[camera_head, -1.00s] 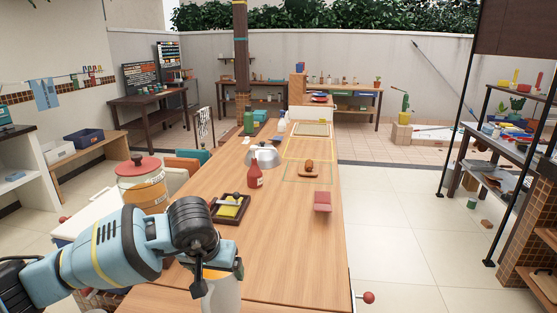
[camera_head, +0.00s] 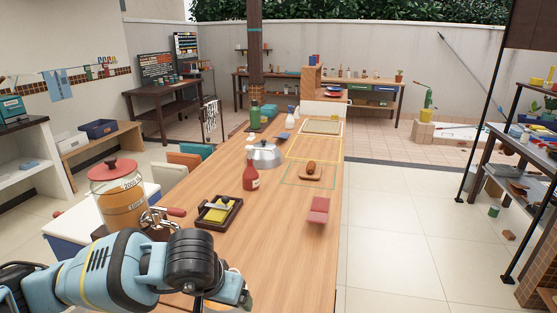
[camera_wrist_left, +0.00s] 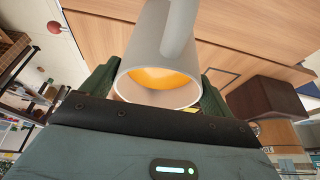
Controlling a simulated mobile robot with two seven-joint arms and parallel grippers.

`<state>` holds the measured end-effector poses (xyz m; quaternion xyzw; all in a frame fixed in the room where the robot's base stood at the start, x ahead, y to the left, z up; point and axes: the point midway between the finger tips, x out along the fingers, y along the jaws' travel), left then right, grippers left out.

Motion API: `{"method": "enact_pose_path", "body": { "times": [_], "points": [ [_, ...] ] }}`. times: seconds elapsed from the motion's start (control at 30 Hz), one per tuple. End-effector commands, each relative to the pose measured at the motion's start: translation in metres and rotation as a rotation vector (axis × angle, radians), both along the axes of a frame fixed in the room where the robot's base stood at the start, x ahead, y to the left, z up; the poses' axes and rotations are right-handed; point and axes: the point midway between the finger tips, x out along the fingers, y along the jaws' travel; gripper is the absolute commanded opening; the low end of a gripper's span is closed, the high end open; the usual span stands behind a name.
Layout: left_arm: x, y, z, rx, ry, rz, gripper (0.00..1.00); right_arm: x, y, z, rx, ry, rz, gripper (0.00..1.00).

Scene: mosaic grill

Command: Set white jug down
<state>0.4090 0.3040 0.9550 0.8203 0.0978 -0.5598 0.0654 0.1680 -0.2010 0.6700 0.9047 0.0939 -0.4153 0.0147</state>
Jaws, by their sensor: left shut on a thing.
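The white jug (camera_wrist_left: 172,45) fills the middle of the left wrist view, its open rim facing the camera and orange showing inside. My left gripper (camera_wrist_left: 158,88) is shut on the jug, with a dark green finger on each side of it. In the head view my left gripper (camera_head: 215,298) is at the bottom edge, over the near part of the wooden table (camera_head: 270,245). The jug is not clearly visible there, hidden by my wrist and the picture edge. Whether its base touches the table cannot be told. My right gripper is not in view.
A dark tray (camera_head: 219,211) with a yellow item, a red bottle (camera_head: 251,172), a pink block (camera_head: 318,211) and a glass jar with red lid (camera_head: 121,195) stand nearby. A metal cloche (camera_head: 264,155) and outlined areas (camera_head: 315,148) lie farther off. The table's near right is clear.

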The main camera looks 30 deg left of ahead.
Motion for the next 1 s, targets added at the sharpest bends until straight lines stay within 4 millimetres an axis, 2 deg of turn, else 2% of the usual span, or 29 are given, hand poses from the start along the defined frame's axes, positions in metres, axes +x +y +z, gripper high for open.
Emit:
{"method": "enact_pose_path", "body": {
  "times": [0.37, 1.0],
  "points": [
    [0.007, 0.002, 0.002, -0.001, -0.007, 0.002, 0.16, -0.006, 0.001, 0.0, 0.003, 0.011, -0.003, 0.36],
    [0.111, 0.031, -0.007, -0.004, -0.008, 0.004, 0.16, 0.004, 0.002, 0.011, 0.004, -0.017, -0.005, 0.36]
  ]
}}
